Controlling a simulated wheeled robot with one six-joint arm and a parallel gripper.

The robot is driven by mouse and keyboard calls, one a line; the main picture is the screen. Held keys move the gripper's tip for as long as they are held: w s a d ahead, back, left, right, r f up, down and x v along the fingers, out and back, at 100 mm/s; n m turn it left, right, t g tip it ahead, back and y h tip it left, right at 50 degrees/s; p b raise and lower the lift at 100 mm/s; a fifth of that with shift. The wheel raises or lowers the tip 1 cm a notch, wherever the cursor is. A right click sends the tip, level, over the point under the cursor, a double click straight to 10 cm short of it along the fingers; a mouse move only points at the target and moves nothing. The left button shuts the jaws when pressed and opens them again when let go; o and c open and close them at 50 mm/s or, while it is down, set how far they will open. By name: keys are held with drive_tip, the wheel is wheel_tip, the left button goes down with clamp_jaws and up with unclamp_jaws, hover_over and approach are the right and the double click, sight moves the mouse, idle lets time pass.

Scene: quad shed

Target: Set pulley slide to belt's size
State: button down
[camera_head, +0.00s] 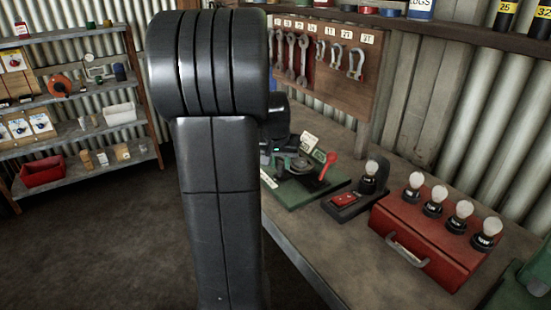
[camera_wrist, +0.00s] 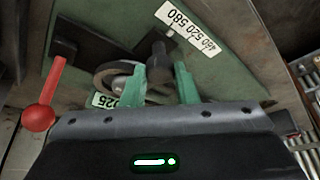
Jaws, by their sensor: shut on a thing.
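The green-based pulley rig (camera_head: 334,183) stands on the bench, partly hidden by my arm in the head view. It has a round pulley (camera_wrist: 113,76), a red-knobbed lever (camera_wrist: 40,116) and a scale label reading 460 520 580 (camera_wrist: 187,31). A dark upright peg (camera_wrist: 158,46) stands near the scale; I take it as the slide's handle. My gripper (camera_wrist: 168,72) has its green fingers at this peg, shut on it. A second label (camera_wrist: 104,100), ending in 025, is partly hidden behind my gripper. I cannot make out a belt or the slide's exact setting.
A lamp stand with a red switch (camera_head: 345,199) and a red box (camera_head: 430,240) with several bulbs are right of the rig. A tool board (camera_head: 320,60) with wrenches hangs behind. Shelves (camera_head: 75,135) stand at the left. Bare bench (camera_head: 345,255) shows in front.

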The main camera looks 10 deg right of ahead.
drive_tip(key=shift+s+d, duration=0.15)
drive_tip(key=shift+s, duration=0.25)
drive_tip(key=c, duration=1.5)
unclamp_jaws()
drive_tip(key=shift+f, duration=0.1)
drive_tip(key=o, duration=0.4)
drive_tip(key=shift+s, duration=0.1)
drive_tip(key=shift+r, duration=0.5)
drive_tip(key=v, duration=1.3)
drive_tip(key=shift+s+f+p, duration=0.1)
drive_tip(key=shift+p, duration=0.2)
drive_tip(key=shift+f, duration=0.1)
